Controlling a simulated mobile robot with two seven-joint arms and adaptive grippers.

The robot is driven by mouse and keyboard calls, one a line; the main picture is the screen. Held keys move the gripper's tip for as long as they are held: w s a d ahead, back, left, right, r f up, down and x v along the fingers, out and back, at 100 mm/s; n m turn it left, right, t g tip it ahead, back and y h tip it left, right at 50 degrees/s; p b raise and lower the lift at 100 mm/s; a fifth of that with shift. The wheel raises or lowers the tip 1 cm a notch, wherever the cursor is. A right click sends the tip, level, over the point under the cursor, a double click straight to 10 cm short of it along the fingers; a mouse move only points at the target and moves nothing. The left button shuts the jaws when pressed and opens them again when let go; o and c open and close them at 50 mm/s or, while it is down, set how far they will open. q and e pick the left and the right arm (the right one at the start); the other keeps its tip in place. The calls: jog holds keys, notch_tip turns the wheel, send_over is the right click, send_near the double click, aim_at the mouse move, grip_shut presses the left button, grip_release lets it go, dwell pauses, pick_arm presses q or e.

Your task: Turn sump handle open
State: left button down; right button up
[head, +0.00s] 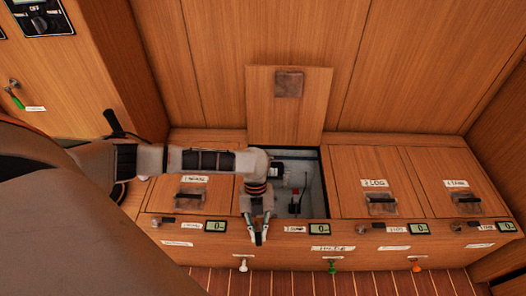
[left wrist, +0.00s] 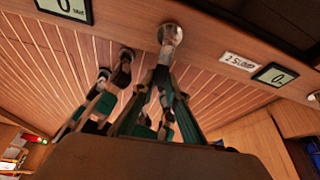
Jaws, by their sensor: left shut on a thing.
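The sump handle (left wrist: 170,36) shows in the left wrist view as a round metal base with a short lever running down from it. It sits on the bench front beside the "2 SUMP" label (left wrist: 238,62), which also shows in the head view (head: 295,229). My left gripper (head: 259,238) points down at the bench front, just left of that label. In the left wrist view its fingers (left wrist: 158,82) are closed around the lever. In the head view the gripper hides the handle, so its exact angle is unclear. My right gripper is not in view.
The hatch lid (head: 270,110) above the sump stands raised, and its compartment (head: 313,190) is open beside my wrist. Similar valve handles (head: 164,221) with displays (head: 392,228) line the bench front. White, green (head: 332,267) and orange knobs sit below.

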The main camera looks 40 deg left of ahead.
aim_at(257, 223)
pick_arm(q)
jog(key=shift+s+a+m, duration=0.2)
jog(key=shift+m, duration=0.3)
jog(key=shift+y, duration=0.3)
jog(key=c, duration=2)
grip_release()
jog(key=v, duration=1.2)
jog(key=shift+w+a+f, duration=0.1)
jog(key=shift+w, duration=0.05)
